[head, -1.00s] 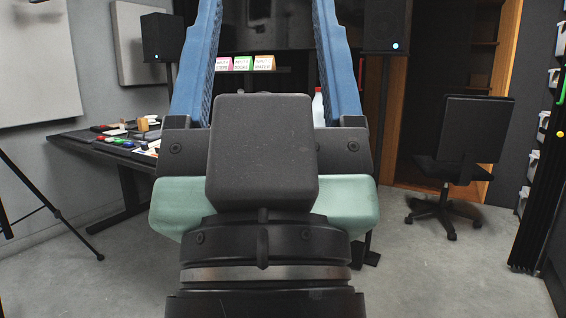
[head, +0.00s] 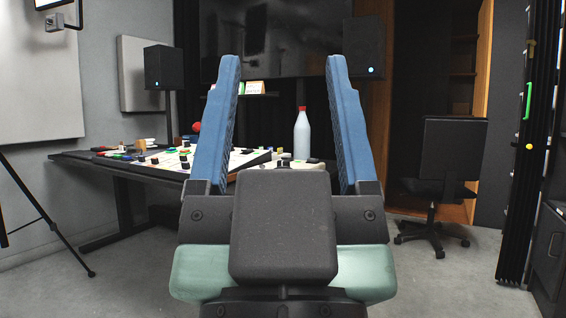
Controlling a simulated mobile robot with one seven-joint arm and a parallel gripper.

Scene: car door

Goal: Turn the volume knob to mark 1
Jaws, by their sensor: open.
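My gripper (head: 284,64) is open, its two blue fingers pointing up and forward with a wide empty gap between them. Beyond it, on the desk, stands a light sloped panel (head: 247,158) with several small dark knobs and coloured buttons. The left finger and the gripper body hide part of this panel. A small dark knob-like piece (head: 285,161) shows between the fingers, just above the gripper body. I cannot tell which knob is the volume knob, and no mark 1 can be read. The gripper is apart from the panel.
A white bottle with a red cap (head: 302,134) stands behind, between the fingers. A red ball-topped piece (head: 197,128) is left of the left finger. The dark desk (head: 123,168) runs left. An office chair (head: 452,165) stands right. The floor in front is clear.

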